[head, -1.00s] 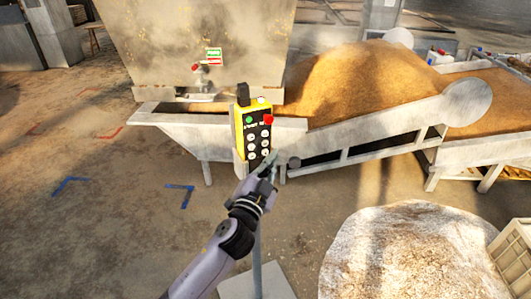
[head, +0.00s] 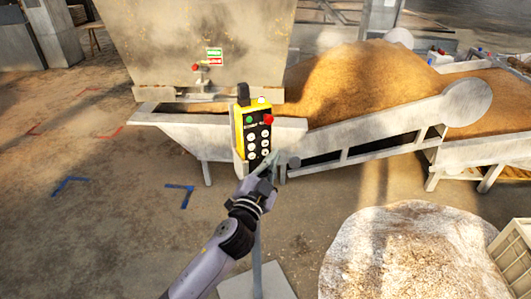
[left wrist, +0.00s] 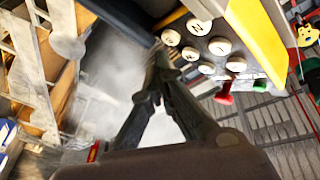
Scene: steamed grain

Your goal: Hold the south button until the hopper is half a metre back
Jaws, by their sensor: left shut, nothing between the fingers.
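A yellow control pendant (head: 239,130) with a red stop button, a green button and rows of white buttons stands on a post in front of the trough. Its white buttons also show close up in the left wrist view (left wrist: 219,46). My left gripper (head: 272,158) is shut and empty at the pendant's lower right corner. In the left wrist view its fingertips (left wrist: 160,50) are beside the end button of a row; I cannot tell whether they touch it. The large grey hopper (head: 150,45) is behind the pendant. My right gripper is out of view.
A metal trough and conveyor (head: 390,125) run behind the pendant, with a heap of brown grain (head: 350,75) beyond. A round pale mound (head: 395,255) is at front right, beside a crate (head: 515,250). Blue floor marks (head: 182,192) lie on open floor at left.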

